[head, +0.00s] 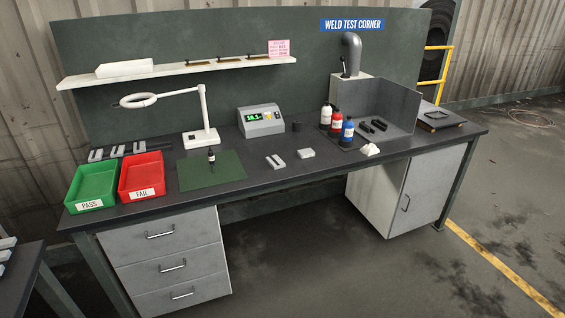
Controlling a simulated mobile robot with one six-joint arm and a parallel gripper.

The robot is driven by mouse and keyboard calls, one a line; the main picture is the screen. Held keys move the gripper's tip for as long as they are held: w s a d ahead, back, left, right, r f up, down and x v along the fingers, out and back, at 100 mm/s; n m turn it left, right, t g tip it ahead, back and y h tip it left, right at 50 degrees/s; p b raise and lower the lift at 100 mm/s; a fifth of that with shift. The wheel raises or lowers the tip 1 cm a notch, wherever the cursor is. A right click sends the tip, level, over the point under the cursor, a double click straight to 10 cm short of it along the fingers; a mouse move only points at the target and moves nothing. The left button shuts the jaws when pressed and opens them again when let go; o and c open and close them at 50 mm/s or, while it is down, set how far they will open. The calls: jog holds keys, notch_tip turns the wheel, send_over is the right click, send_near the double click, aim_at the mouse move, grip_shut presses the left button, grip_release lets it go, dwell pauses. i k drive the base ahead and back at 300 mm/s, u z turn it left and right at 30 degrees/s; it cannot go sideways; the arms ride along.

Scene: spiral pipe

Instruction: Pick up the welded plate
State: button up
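A small light-grey plate (276,162) with a dark line along its middle lies flat near the front middle of the dark workbench (240,189). It looks like the welded plate, but it is too small to make out a weld bead. A second small pale block (306,153) lies just to its right, apart from it. My gripper is not in view.
A green PASS tray (90,206) and red FAIL tray (141,192) stand at the left. A lamp (205,120), meter (261,120) and coloured bottles (347,131) stand behind or right. The floor in front is clear.

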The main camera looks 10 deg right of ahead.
aim_at(274, 161)
jog(key=u, duration=0.1)
jog(key=i, duration=0.95)
jog(key=z, duration=0.65)
jog(key=k, duration=0.4)
jog(key=z, duration=0.4)
